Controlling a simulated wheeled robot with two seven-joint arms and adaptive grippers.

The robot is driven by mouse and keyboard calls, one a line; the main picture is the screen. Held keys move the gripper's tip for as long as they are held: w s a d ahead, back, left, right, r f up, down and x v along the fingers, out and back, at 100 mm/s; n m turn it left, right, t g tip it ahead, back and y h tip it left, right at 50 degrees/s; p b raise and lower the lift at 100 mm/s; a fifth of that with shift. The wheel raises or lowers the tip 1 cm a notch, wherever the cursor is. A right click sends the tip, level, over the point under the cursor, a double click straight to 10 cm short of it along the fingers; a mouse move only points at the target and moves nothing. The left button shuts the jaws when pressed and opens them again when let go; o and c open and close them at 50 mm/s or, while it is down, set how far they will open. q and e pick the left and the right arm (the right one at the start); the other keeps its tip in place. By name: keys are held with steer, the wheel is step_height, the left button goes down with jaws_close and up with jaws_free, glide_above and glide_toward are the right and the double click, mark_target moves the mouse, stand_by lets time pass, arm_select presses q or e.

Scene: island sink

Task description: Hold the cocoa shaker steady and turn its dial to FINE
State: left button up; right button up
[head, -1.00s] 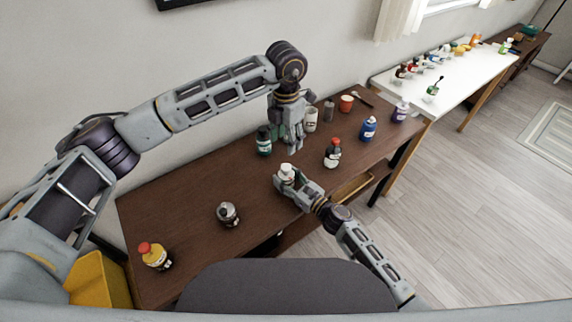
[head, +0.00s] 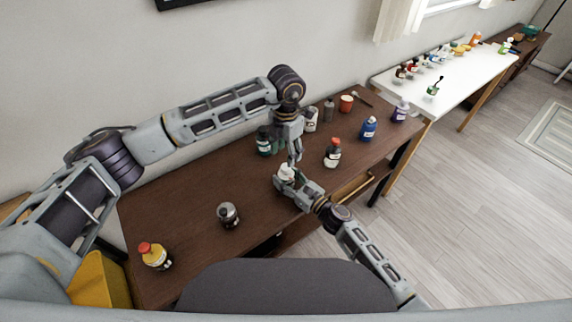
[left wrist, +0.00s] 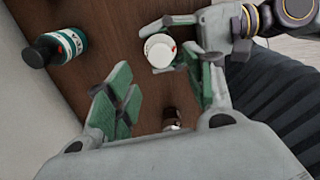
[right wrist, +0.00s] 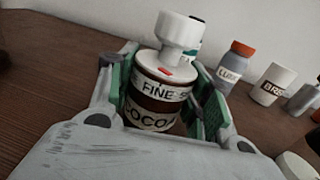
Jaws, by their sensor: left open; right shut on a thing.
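The cocoa shaker (right wrist: 150,112) stands upright on the brown table, with a dark brown body, a COCOA label and a white top (right wrist: 178,35). A white band reads FINE, with another word starting in S to its right. A red mark (right wrist: 166,72) sits above the band, near the right end of FINE. My right gripper (head: 288,181) is shut around the shaker's body. My left gripper (head: 294,157) is open, just above and behind the shaker in the head view. In the left wrist view the white top (left wrist: 159,50) shows beyond its open fingers, apparently untouched.
A teal-labelled dark bottle (head: 264,142) stands left behind the shaker, a red-capped bottle (head: 332,153) to its right. A blue bottle (head: 368,128) and an orange cup (head: 346,103) are farther right. A grey-capped jar (head: 228,214) stands front left. The table's left middle is clear.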

mark_target(286, 166)
arm_select(q)
steer(key=shift+f, duration=3.35)
steer(key=c, duration=1)
